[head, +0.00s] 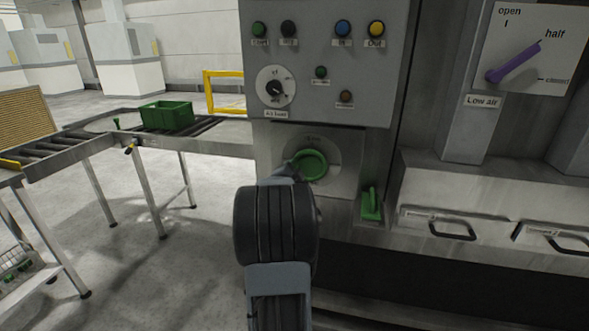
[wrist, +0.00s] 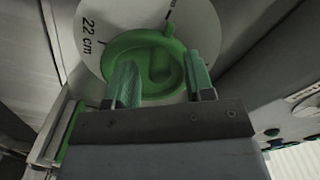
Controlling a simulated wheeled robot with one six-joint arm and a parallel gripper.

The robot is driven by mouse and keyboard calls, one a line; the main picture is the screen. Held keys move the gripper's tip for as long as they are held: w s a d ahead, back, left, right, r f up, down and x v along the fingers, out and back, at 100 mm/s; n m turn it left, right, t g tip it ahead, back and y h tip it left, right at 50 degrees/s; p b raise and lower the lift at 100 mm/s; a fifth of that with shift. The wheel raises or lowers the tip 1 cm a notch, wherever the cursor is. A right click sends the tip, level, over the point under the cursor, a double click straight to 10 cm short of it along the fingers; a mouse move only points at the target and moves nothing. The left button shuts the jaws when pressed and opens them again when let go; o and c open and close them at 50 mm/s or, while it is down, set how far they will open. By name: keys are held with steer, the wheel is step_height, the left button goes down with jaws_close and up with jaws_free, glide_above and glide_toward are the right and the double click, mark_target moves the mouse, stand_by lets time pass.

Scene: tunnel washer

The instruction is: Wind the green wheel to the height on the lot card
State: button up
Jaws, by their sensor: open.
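The green wheel (head: 313,164) is a round knob on the front of the grey machine panel, below the dial. In the wrist view the green wheel (wrist: 146,62) sits on a white round plate (wrist: 92,35) marked "22 cm" with short black tick lines. My gripper (wrist: 161,82) is open, its two green-tipped fingers at the near edge of the wheel, one at each side. I cannot tell whether they touch it. In the head view my wrist hides the lower part of the wheel, and my gripper (head: 292,168) shows only partly. I cannot make out a lot card.
A green lever (head: 371,204) sticks out right of the wheel. Above are a small dial (head: 275,87) and several coloured buttons. A purple pointer (head: 515,62) is on a plate at the upper right. A green crate (head: 166,116) stands on the roller conveyor (head: 205,132) at left.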

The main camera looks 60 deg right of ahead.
steer(key=shift+w+d, duration=0.1)
steer(key=shift+d, duration=0.25)
jaws_close()
stand_by(0.3)
steer(key=shift+f, duration=0.1)
steer(key=n+b, duration=0.1)
steer(key=f+n+b, duration=0.1)
steer(key=n, duration=0.1)
steer(key=shift+f+n, duration=0.25)
steer(key=shift+n, duration=0.05)
steer(key=shift+s+d+f+n+b, duration=0.1)
steer(key=shift+s+f+n+b, duration=0.2)
steer(key=shift+n, duration=0.6)
steer(key=shift+s+f+n+b, duration=0.1)
steer(key=shift+f+n+b, duration=0.25)
steer(key=shift+n, duration=0.55)
steer(key=shift+s+d+f+n+b, duration=0.15)
steer(key=shift+n+b, duration=0.3)
steer(key=shift+n, duration=0.45)
steer(key=shift+a, duration=0.1)
